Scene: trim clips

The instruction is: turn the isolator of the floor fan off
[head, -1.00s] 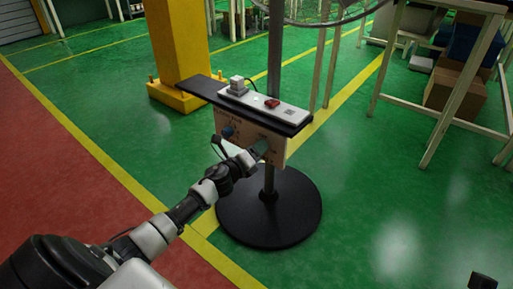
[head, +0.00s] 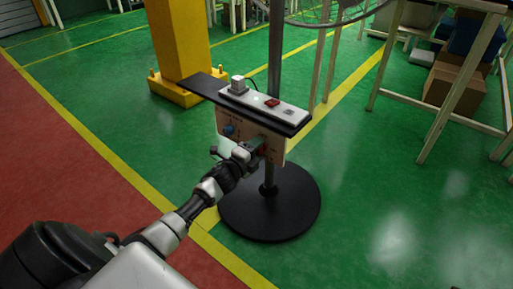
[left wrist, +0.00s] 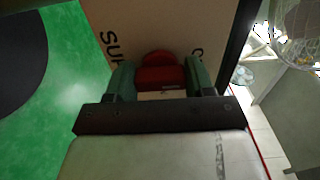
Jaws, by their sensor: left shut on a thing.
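The isolator is a red handle (left wrist: 160,72) on a pale panel (left wrist: 200,35) with dark lettering, partly cut off, in the left wrist view. My left gripper (left wrist: 163,80) has its two green fingers on either side of the red handle and is shut on it. In the head view the panel (head: 226,118) hangs under a black shelf on the floor fan's pole (head: 274,60), and my left gripper (head: 264,147) reaches its right part. The handle is hidden there. The fan's round black base (head: 268,222) stands on the floor. My right gripper is out of view.
A power strip (head: 290,111) with a white plug and a red switch lies on the black shelf (head: 200,86). A blue knob (head: 228,130) sits on the panel's left. A yellow column (head: 180,40) stands behind, and a table frame (head: 440,110) stands right.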

